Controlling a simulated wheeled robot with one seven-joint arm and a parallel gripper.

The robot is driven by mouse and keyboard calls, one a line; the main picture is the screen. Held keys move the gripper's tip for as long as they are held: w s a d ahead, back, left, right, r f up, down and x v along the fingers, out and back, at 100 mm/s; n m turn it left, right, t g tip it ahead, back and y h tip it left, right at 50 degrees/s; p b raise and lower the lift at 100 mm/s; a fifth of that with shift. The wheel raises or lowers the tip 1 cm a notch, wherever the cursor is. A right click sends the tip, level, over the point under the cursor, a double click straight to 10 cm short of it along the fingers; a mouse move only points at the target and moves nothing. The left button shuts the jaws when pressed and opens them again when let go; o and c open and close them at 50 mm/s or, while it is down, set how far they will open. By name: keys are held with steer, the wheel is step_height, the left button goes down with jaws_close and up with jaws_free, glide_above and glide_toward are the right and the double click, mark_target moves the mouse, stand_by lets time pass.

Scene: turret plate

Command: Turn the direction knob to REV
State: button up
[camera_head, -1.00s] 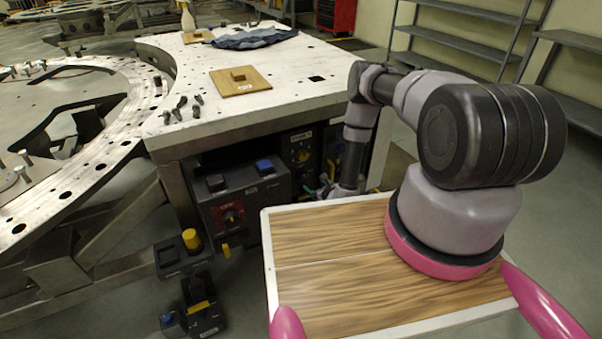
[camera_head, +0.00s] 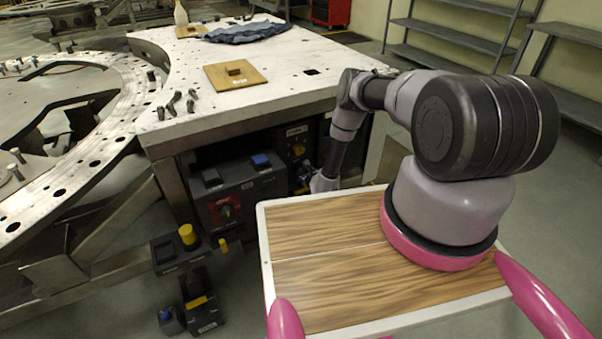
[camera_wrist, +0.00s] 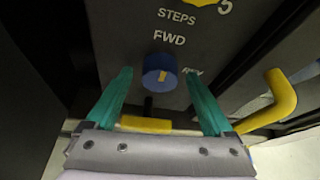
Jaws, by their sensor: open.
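The exact heading of the mark is hard to tell. My gripper (camera_wrist: 158,72) is open, with one teal finger on each side of the knob. Gaps show between the fingers and the knob, and I see no contact. In the head view my wrist (camera_head: 323,182) is low by the panel (camera_head: 297,138) under the table, and the blue knob cannot be made out.
A yellow bent handle (camera_wrist: 280,100) stands close to the right finger. A yellow bar (camera_wrist: 145,124) lies below the knob. In the head view a dark box (camera_head: 238,190) with a red switch is left of my wrist. The table (camera_head: 240,110) overhangs the panels.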

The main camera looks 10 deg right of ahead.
steer(key=shift+c, duration=0.4)
steer(key=c, duration=1.3)
steer(key=m+y, duration=0.2)
steer(key=m, duration=0.1)
steer(key=shift+d+g, duration=0.25)
steer(key=shift+g, duration=0.05)
steer(key=m+y, duration=0.2)
steer(key=m, duration=0.1)
steer(key=shift+w+d+f, duration=0.1)
steer(key=m+y, duration=0.2)
steer(key=m, duration=0.1)
steer(key=shift+f, duration=0.15)
steer(key=shift+d+m+y, duration=0.1)
steer(key=shift+m+y, duration=0.8)
steer(key=shift+m, duration=1)
